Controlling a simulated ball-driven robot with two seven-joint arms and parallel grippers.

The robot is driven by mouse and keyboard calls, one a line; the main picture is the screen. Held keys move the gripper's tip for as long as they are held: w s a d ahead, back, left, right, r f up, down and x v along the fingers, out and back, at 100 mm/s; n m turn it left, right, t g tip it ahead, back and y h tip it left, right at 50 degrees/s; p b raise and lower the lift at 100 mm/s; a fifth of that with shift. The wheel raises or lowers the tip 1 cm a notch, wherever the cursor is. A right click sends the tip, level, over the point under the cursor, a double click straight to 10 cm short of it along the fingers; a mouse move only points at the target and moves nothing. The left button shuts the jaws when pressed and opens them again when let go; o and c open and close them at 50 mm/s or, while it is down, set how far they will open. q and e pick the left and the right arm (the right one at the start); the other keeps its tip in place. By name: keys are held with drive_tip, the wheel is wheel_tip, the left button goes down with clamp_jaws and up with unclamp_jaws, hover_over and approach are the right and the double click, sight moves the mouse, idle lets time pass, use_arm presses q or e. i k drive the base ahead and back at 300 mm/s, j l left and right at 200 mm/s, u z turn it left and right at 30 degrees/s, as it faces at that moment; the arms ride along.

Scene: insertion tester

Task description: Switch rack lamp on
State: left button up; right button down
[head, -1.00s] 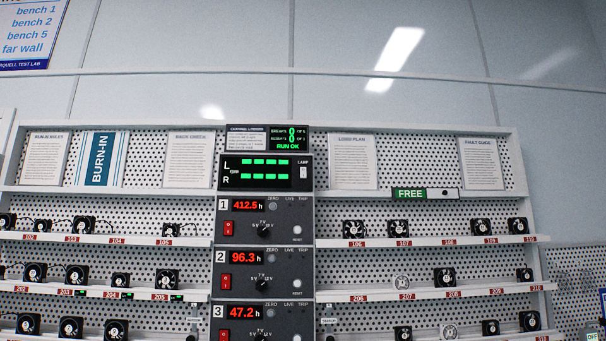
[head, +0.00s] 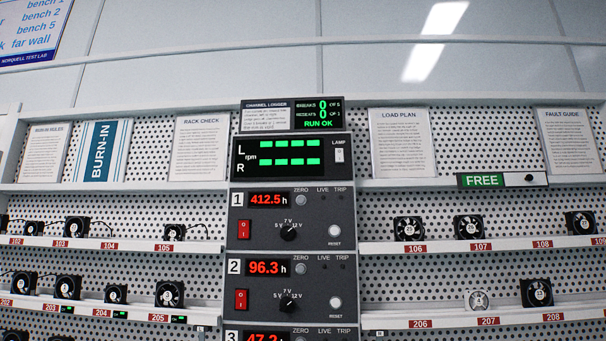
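The rack lamp switch (head: 339,155) is a small white rocker under the word LAMP, at the right end of the top panel (head: 234,172) in the head view. The panel's black display (head: 275,155) shows green bars in two rows, marked L and R. I cannot tell from its face which way the switch is set. No glow from a rack lamp is plain to see. Neither of my grippers shows in the head view.
Below are channel modules with red rockers, such as channel 1 (head: 244,229) and channel 2 (head: 242,299), with dials and reset buttons. Shelves of small black fans (head: 409,228) flank them. A green FREE slider (head: 482,181) sits on the right ledge. A log screen (head: 318,113) reads RUN OK.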

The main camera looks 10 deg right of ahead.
sight(339, 152)
drive_tip(key=i+l+u, duration=0.3)
drive_tip(key=i, duration=0.25)
drive_tip(key=i+l+u, duration=0.3)
drive_tip(key=i+l, duration=0.2)
drive_tip(key=l, duration=0.1)
